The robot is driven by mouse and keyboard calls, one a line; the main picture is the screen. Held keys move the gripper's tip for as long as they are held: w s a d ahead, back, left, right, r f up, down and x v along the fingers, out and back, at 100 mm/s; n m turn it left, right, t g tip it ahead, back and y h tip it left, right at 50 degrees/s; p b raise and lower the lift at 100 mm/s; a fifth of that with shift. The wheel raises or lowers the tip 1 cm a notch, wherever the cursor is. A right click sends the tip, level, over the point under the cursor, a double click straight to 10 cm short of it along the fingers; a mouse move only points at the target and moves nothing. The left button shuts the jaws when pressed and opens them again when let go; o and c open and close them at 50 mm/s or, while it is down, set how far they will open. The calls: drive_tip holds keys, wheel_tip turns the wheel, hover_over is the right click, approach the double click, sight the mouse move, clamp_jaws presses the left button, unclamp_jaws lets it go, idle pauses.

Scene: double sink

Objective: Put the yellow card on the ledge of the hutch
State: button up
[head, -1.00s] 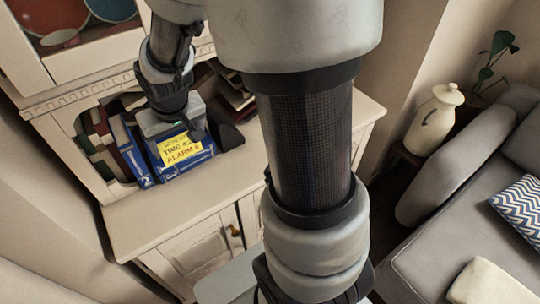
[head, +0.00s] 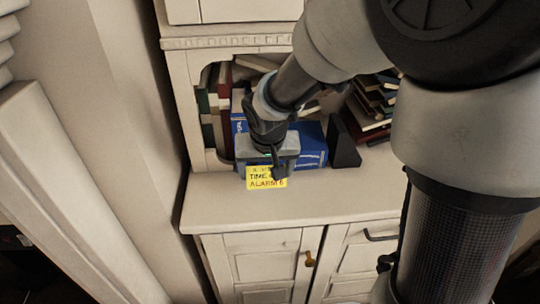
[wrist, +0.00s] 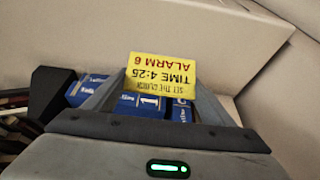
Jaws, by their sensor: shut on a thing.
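The yellow card (head: 262,181), a small sheet with dark and red print, is held at the tips of my gripper (head: 274,167). In the wrist view the card (wrist: 160,85) shows upside down between the fingertips, reading "TIME 4:25" and "ALARM 6". My gripper is shut on it. The cream hutch (head: 180,95) has a pale ledge (head: 225,205) in front of its open shelf. The card appears over the back part of this ledge, in front of the blue books. I cannot tell whether it touches the ledge.
Blue books (head: 312,143) stand behind my gripper, with a black bookend (head: 343,143) to their right. A stack of dark books (head: 370,115) lies farther right. The front and left of the ledge are clear. Cabinet doors (head: 262,262) are below.

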sight(266, 184)
drive_tip(key=shift+f+b, duration=0.8)
drive_tip(key=shift+f, duration=1.75)
drive_tip(key=shift+f, duration=0.1)
drive_tip(key=shift+f, duration=0.15)
drive_tip(key=o, duration=1)
drive_tip(key=shift+r, duration=0.2)
